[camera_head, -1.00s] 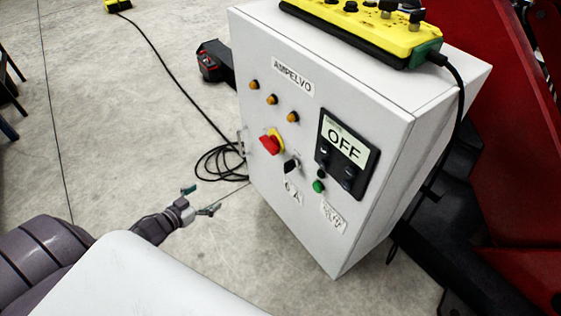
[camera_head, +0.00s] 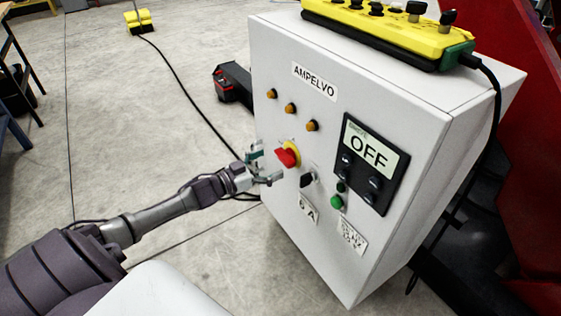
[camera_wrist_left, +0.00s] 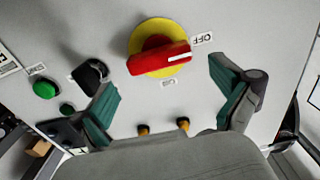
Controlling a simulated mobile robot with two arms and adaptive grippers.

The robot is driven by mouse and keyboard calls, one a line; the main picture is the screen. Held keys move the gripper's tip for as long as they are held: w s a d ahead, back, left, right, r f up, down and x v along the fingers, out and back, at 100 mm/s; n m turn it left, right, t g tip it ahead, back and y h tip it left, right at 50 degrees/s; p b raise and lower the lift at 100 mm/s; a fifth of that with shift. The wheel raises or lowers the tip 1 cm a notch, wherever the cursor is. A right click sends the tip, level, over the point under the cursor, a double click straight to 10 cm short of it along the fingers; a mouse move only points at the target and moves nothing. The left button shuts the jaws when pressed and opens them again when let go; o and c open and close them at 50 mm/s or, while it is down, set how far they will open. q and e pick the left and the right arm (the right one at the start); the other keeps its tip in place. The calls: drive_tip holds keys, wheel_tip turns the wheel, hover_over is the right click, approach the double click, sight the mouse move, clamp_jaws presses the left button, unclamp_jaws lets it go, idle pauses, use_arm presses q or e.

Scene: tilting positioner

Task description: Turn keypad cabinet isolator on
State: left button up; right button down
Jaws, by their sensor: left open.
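The isolator is a red handle (camera_head: 287,156) on a yellow round plate, on the front of the grey cabinet (camera_head: 400,110). In the left wrist view the red handle (camera_wrist_left: 160,58) lies nearly level, its white mark toward the OFF label (camera_wrist_left: 202,39). The cabinet's display (camera_head: 369,152) reads OFF. My left gripper (camera_head: 262,166) is open and empty, just left of the handle in the head view. In the left wrist view its teal-padded fingers (camera_wrist_left: 168,98) stand apart, with the handle between and beyond them. I cannot tell any contact. My right gripper is not in view.
A black selector (camera_head: 308,179) and green button (camera_head: 337,202) sit right of the isolator. Orange lamps (camera_head: 291,108) are above it. A yellow control box (camera_head: 390,32) lies on top of the cabinet.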

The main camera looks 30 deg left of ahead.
sight(281, 158)
use_arm(q)
drive_tip(key=shift+b+x, duration=0.3)
drive_tip(key=shift+x, duration=1.6)
drive_tip(key=c, duration=1)
